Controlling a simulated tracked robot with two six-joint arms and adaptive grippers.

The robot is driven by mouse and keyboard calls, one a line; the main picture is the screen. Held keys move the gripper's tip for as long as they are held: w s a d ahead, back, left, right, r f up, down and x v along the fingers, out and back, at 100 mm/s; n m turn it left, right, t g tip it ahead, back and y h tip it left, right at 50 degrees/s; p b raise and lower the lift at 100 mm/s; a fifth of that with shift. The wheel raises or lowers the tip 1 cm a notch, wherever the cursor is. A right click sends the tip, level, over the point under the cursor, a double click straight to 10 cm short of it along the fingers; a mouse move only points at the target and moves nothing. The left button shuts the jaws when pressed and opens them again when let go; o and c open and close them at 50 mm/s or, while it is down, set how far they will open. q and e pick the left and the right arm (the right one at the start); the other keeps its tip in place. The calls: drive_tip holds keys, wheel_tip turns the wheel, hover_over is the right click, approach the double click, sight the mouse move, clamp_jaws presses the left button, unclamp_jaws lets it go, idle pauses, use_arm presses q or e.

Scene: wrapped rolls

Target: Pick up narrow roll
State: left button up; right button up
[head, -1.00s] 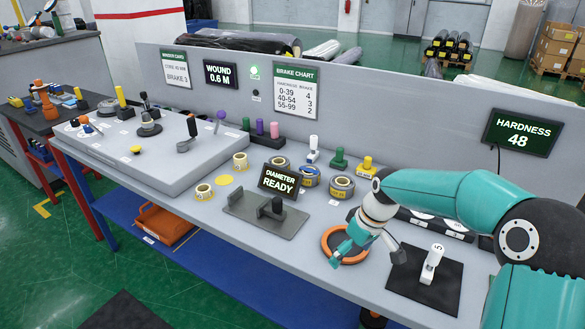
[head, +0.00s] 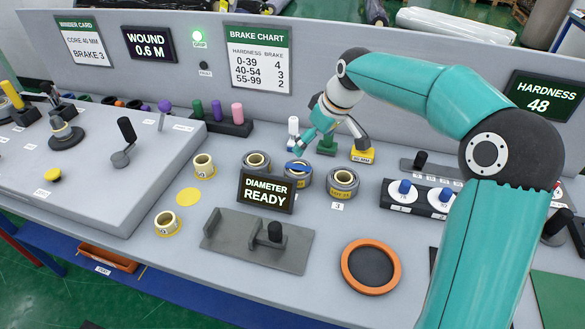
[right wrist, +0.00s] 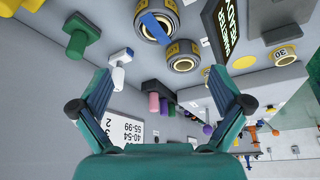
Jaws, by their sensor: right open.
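Three grey wrapped rolls stand in a row behind the diameter display: a left one (head: 256,163), a middle one (head: 298,175) with a blue piece across its top, and a right one (head: 343,184). Two smaller cream rolls with yellow labels, one farther back (head: 203,166) and one nearer (head: 165,223), stand to the left. I cannot tell for sure which is the narrow roll. My right gripper (head: 332,136) is open and empty above the back of the table, by the white, green and yellow stamps. In the right wrist view its fingers (right wrist: 158,85) are spread, with the blue-topped roll (right wrist: 152,32) beyond them.
The diameter display (head: 267,192) and a grey fixture (head: 258,240) with a black knob stand in front of the rolls. An orange-rimmed ring (head: 371,267) lies at the front right. A low wall (head: 300,70) with charts bounds the back.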

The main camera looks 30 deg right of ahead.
approach(298, 170)
drive_tip(key=shift+a+f+p, duration=0.3)
drive_tip(key=shift+a+f, duration=0.75)
drive_tip(key=shift+f, duration=0.15)
drive_tip(key=x, duration=0.3)
drive_tip(key=p+x, duration=0.1)
drive_tip(key=shift+d+f, duration=0.3)
drive_tip(key=shift+f, duration=0.15)
drive_tip(key=shift+w+f, duration=0.25)
drive_tip(key=shift+f, duration=0.15)
drive_tip(key=c, duration=1)
drive_tip(key=shift+c, duration=1.3)
drive_tip(key=shift+r, duration=0.15)
